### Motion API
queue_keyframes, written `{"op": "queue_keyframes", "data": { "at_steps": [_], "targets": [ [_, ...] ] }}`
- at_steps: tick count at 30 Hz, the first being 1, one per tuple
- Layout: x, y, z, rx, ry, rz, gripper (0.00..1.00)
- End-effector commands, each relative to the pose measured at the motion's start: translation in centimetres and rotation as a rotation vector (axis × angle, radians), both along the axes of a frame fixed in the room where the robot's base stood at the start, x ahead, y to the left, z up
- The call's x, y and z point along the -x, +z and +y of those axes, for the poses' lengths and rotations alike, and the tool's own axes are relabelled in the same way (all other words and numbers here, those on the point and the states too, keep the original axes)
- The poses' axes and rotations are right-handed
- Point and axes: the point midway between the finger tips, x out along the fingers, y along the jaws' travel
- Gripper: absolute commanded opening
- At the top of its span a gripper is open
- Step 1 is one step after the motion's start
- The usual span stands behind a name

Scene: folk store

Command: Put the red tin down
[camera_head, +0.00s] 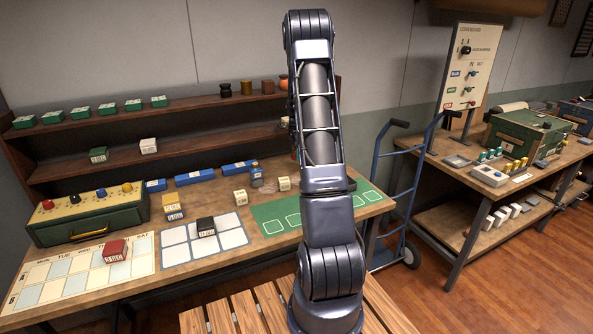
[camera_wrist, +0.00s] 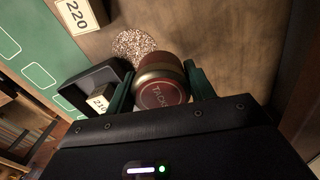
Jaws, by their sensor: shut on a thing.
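In the wrist view, the red tin (camera_wrist: 160,92) is a dark red, round tin with a brass-coloured band and the word TACKS on its end. My gripper (camera_wrist: 161,82) is shut on it, with one green finger on each side. The tin is tilted in this view, and I cannot tell whether it touches the surface beneath. In the head view my own arm hides the gripper and most or all of the tin.
A round speckled patch (camera_wrist: 135,44) lies beside the tin. A dark open tray (camera_wrist: 75,92) and a box marked 220 (camera_wrist: 77,16) are close by. The table holds a green mat (camera_head: 330,205), a white grid mat (camera_head: 232,236) and small boxes. A hand truck (camera_head: 402,195) stands right.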

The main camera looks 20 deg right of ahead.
Motion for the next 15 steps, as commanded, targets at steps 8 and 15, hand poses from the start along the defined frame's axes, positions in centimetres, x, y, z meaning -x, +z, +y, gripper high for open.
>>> {"op": "queue_keyframes", "data": {
  "at_steps": [8, 15],
  "targets": [
    [0.0, -4.1, 0.0, 0.000, 0.000, 0.001, 0.29],
    [0.0, -5.6, 0.0, 0.000, 0.001, 0.002, 0.29]
  ]
}}
